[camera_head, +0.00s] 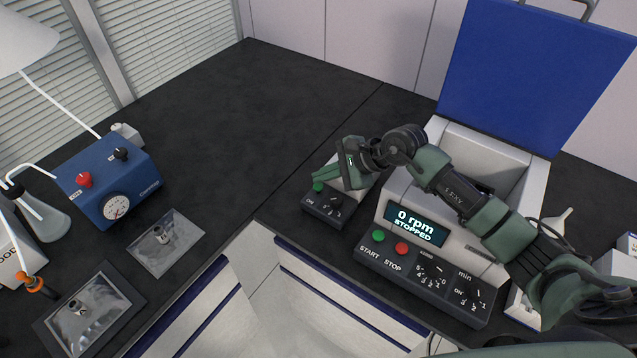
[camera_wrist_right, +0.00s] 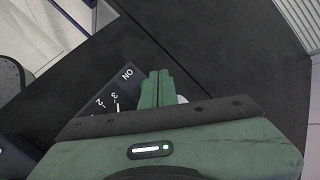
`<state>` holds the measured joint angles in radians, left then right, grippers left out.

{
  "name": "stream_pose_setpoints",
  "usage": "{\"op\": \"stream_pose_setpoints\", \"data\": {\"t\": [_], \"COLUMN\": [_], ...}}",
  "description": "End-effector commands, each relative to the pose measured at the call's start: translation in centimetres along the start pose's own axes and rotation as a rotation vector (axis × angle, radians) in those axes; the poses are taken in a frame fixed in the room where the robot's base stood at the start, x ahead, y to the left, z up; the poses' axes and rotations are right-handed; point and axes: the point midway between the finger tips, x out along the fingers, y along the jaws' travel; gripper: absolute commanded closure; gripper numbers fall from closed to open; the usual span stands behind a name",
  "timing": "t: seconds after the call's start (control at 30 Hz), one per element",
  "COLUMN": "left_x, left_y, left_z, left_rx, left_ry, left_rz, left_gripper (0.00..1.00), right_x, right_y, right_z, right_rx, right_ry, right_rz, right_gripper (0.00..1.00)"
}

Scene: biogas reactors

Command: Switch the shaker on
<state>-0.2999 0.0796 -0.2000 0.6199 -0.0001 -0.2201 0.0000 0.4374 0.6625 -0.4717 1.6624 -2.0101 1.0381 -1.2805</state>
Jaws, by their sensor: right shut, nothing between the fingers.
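A small dark control panel (camera_head: 325,207) with a green button (camera_head: 319,187), an "ON" label and a dial stands at the centre; it appears to be the shaker, and my arm hides part of its light body. My right gripper (camera_head: 322,178) is shut and empty, its fingertips right at the green button; I cannot tell whether they touch it. My left gripper is not in view.
Close on the right, a machine with a raised blue lid (camera_head: 535,75) has a display (camera_head: 415,225) reading "0 rpm STOPPED" and its own START and STOP buttons. A blue pump box (camera_head: 108,180) and flasks stand at the left. The black bench (camera_head: 240,125) behind is clear.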

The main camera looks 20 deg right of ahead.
Motion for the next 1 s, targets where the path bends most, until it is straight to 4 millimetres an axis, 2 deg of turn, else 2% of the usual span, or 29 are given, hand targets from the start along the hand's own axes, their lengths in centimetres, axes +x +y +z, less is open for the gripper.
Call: {"op": "stream_pose_setpoints", "data": {"t": [0.37,0.83,1.0], "left_x": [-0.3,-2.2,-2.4], "left_y": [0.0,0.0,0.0], "left_z": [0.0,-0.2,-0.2], "left_rx": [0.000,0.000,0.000], "left_ry": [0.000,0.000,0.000], "left_rz": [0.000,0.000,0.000], "left_gripper": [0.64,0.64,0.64], "right_x": [-0.4,-3.6,-4.2], "right_y": [-0.3,-2.7,-3.1], "right_z": [0.3,2.7,3.1], "right_rx": [-0.001,-0.002,-0.001], "right_ry": [-0.001,-0.001,-0.001], "right_rz": [-0.001,-0.001,-0.001], "right_gripper": [1.00,1.00,1.00]}}
